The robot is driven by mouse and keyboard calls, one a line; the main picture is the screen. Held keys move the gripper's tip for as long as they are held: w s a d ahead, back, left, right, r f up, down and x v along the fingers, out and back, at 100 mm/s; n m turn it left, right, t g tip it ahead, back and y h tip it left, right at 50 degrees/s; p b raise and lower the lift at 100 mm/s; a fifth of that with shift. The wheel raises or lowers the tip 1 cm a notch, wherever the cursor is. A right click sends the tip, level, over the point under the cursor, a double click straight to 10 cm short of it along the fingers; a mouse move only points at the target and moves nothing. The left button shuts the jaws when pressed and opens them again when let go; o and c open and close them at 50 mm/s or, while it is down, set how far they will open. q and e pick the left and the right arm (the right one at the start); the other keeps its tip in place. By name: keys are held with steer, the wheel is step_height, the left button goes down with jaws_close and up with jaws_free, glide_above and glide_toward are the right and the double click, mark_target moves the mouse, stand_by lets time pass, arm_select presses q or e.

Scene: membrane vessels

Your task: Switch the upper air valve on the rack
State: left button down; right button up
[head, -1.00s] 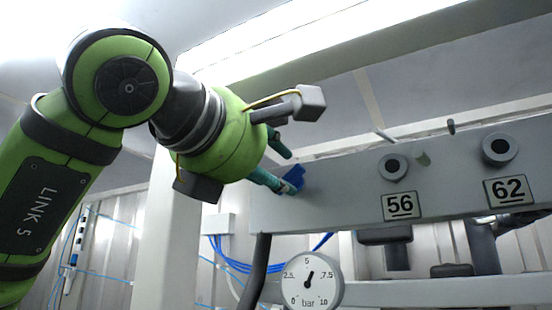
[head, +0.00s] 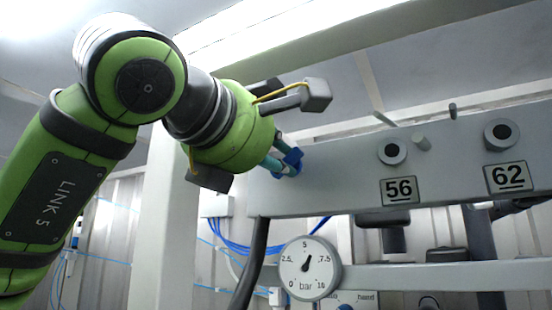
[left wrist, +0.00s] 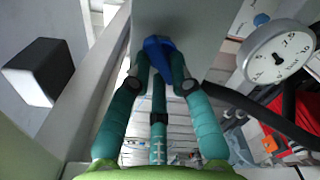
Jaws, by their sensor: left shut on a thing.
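The upper air valve has a blue handle (head: 291,160) at the left end of the grey rack panel (head: 340,175). My left gripper (head: 284,164) is at this handle, its teal fingers closed around it. In the left wrist view the blue handle (left wrist: 158,47) sits between the fingertips of my left gripper (left wrist: 159,68), against the grey panel. The fingers partly cover the handle, so its exact angle is hard to tell. My right gripper is in neither view.
A pressure gauge (head: 310,267) hangs below the panel; it also shows in the left wrist view (left wrist: 277,54). Round ports stand above labels 56 (head: 398,192) and 62 (head: 509,178). Blue hoses (head: 236,240) and a dark hose (head: 253,268) run below. A white post (head: 172,220) stands left of the panel.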

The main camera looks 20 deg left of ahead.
arm_select(q)
steer(key=shift+f+n+b, duration=0.15)
steer(key=shift+n+b, duration=1.75)
steer(key=shift+n, duration=1.3)
steer(key=c, duration=1.1)
jaws_free()
steer(key=s, duration=0.4)
steer(key=s+a, duration=0.1)
steer(key=s, duration=0.2)
steer(key=s+a, duration=0.1)
steer(key=s, duration=0.3)
steer(key=shift+s+a, duration=0.1)
steer(key=shift+s, duration=0.25)
